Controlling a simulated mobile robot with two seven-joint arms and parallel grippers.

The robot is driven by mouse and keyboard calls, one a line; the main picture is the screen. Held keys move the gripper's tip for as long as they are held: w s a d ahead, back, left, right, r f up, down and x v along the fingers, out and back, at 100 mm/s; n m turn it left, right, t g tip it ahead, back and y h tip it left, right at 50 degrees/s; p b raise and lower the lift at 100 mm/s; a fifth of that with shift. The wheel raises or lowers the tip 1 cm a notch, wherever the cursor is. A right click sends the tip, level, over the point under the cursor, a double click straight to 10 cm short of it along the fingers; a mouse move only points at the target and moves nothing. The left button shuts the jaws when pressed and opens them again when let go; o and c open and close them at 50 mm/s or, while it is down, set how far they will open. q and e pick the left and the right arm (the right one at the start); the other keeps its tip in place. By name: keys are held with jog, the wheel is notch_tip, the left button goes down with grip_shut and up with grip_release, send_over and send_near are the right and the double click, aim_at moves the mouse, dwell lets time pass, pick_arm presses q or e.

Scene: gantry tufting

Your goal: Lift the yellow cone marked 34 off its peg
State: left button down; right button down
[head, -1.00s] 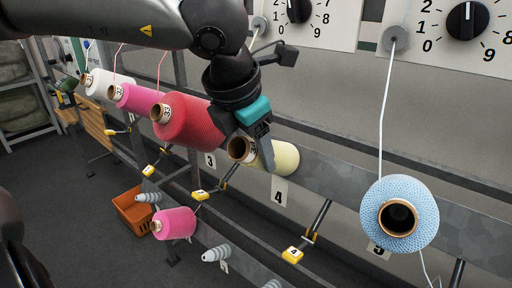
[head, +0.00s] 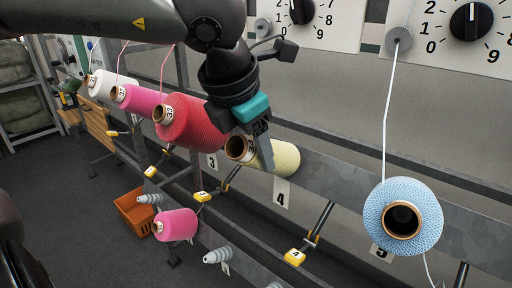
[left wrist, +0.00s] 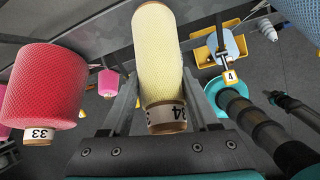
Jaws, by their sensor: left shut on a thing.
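The pale yellow cone (head: 279,158) sits at the position labelled 4 on the rail, its brown tube end facing out. It also shows in the left wrist view (left wrist: 158,60), where its tube end bears the mark 34. My left gripper (head: 262,145) is shut on the yellow cone near the tube end, with a finger on each side in the left wrist view (left wrist: 160,112). The peg is hidden inside the cone. I cannot tell whether the cone has shifted along it. My right gripper is not in view.
A red cone (head: 190,122) stands close to the left of the yellow one, with pink and white cones beyond. A light blue cone (head: 403,217) hangs at right with a thread going up. Below are a lower pink cone (head: 177,225), grey pegs (head: 217,256) and an orange crate (head: 133,214).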

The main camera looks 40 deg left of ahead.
pick_arm(q)
jog(key=s+r+p, duration=0.2)
jog(key=s+r, duration=0.5)
jog(key=s, duration=0.4)
jog(key=shift+a+r, duration=0.35)
jog(key=shift+a, duration=0.1)
dwell(1.0)
dwell(0.4)
